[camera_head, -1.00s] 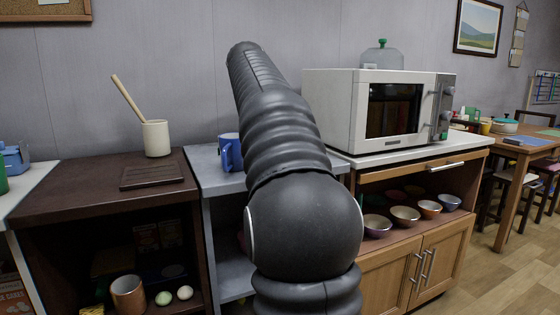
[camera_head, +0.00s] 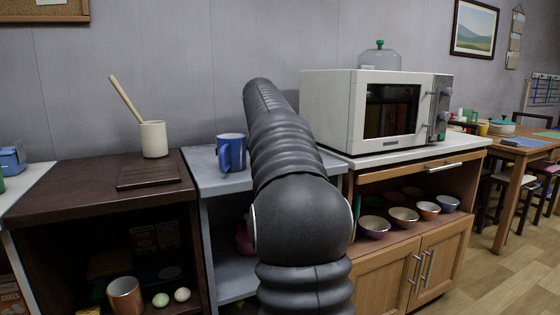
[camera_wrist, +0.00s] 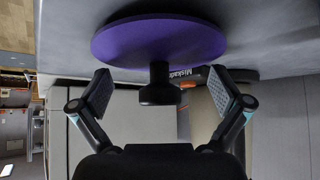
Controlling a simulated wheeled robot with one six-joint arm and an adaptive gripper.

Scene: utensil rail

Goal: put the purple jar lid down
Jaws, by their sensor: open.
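The purple jar lid (camera_wrist: 160,40) shows in the wrist view as a flat disc against a grey surface (camera_wrist: 258,40), apparently resting on it. Its black knob (camera_wrist: 160,84) points toward my gripper (camera_wrist: 164,95). The two fingers are spread wide, one on each side of the knob, with clear gaps and no contact. In the head view my dark arm hides the gripper and the lid.
A blue mug (camera_head: 231,153) stands on the grey unit (camera_head: 205,170), just left of my arm. The microwave (camera_head: 375,110) is to the right. A cream pot (camera_head: 153,140) and a dark slatted board (camera_head: 149,177) are on the brown cabinet at left.

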